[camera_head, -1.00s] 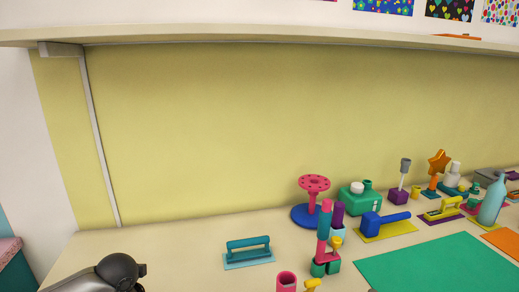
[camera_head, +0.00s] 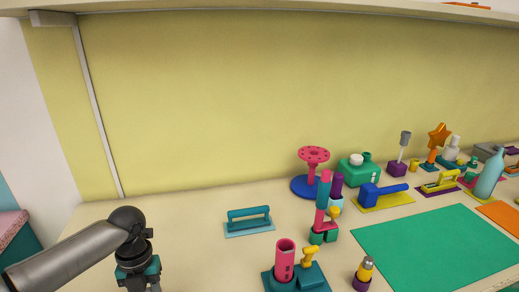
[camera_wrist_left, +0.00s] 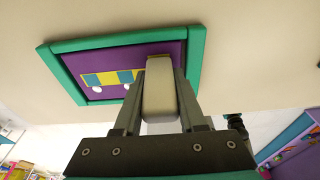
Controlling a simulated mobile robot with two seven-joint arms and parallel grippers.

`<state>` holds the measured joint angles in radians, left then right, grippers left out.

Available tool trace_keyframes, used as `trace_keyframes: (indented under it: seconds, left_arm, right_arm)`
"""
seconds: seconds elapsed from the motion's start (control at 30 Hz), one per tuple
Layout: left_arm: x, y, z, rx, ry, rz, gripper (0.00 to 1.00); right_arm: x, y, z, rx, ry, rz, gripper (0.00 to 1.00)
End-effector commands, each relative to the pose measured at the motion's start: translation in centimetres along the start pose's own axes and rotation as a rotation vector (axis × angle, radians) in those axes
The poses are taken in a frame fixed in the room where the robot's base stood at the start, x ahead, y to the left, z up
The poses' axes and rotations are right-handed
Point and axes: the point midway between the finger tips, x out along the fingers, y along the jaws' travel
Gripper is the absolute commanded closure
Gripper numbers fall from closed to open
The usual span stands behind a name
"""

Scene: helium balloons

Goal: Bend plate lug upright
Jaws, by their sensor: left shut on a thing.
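In the left wrist view my left gripper (camera_wrist_left: 160,88) is shut on a rounded grey-beige piece (camera_wrist_left: 160,95) between its two dark fingers. I cannot tell for certain that this is the plate lug. Behind the fingertips lies a purple panel (camera_wrist_left: 70,66) with a green raised rim and yellow and teal patches; whether the held piece joins it is hidden. In the head view my left gripper (camera_head: 139,272) points down at the lower left, its fingertips cut off by the bottom edge. My right gripper is not in view.
A teal handled block (camera_head: 249,219) stands right of my left arm. A pink tube (camera_head: 285,262) on a teal base, a pink-and-blue spool stand (camera_head: 313,175) and a green mat (camera_head: 437,248) are farther right. A shelf (camera_head: 270,15) hangs above the table.

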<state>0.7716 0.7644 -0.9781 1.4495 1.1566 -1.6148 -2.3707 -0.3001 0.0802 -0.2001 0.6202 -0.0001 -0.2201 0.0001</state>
Motion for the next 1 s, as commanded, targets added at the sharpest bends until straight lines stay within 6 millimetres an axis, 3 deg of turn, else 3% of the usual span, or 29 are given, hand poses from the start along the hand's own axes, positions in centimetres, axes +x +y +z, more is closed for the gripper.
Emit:
trace_keyframes:
  seconds: [0.03, 0.07, 0.3, 0.6, 1.0]
  left_arm:
    - [0.1, 0.1, 0.1, -0.003, 0.013, 0.003, 1.00]
    - [0.1, 0.1, 0.0, -0.002, 0.014, 0.004, 0.58]
    - [0.1, 0.1, 0.0, -0.001, 0.010, 0.002, 0.31]
    - [-0.2, 0.1, 0.0, 0.000, 0.009, 0.001, 0.30]
    - [-3.1, 0.0, 0.0, 0.000, 0.009, 0.001, 0.30]
  right_arm:
    - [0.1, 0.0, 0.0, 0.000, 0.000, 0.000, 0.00]
    - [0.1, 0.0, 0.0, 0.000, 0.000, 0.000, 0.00]
    - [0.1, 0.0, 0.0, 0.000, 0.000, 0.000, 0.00]
    - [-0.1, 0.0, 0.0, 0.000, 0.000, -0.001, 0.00]
    - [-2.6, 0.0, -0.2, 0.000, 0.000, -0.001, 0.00]
